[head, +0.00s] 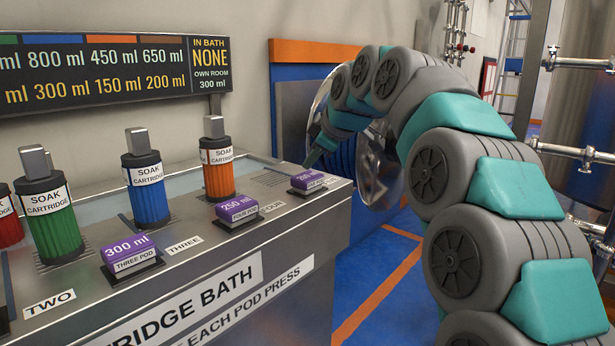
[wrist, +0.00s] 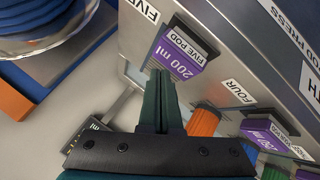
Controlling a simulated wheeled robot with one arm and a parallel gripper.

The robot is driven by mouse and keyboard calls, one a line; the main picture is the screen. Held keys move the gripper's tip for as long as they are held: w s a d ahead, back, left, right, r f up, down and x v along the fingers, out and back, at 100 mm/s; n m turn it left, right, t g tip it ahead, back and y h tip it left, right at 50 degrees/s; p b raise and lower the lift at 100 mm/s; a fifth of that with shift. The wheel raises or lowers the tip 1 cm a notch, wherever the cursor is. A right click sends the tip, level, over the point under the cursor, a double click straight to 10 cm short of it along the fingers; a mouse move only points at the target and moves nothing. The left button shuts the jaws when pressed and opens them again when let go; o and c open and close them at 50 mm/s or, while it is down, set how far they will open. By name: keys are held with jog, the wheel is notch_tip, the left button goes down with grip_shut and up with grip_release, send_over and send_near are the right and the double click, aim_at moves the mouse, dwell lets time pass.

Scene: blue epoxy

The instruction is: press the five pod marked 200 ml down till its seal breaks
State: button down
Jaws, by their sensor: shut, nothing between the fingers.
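The five pod (wrist: 183,55) is a purple-topped block marked 200 ml, on a dark base on the bath's top. It also shows in the head view (head: 308,182), at the right end of the row, unbroken as far as I can see. My gripper (wrist: 161,73) is shut and empty, its green fingers together. In the wrist view the fingertips overlap the edge of the pod's label. In the head view my gripper (head: 309,164) points down just above the pod. I cannot tell whether the tips touch it.
The four pod (head: 238,209) and the three pod (head: 129,251) stand along the bath's front edge. Orange (head: 217,168), blue (head: 147,190) and green (head: 52,222) soak cartridges stand behind. A hose reel (head: 372,165) is beyond the bath, close behind my arm.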

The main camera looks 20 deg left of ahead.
aim_at(312, 177)
jog(key=shift+f, duration=0.45)
jog(key=shift+f+b, duration=0.7)
dwell(1.1)
jog(key=shift+r, duration=0.15)
jog(key=shift+r+p, duration=0.7)
jog(key=shift+r, duration=0.3)
jog(key=shift+r+p, duration=1.7)
jog(key=shift+r, duration=0.8)
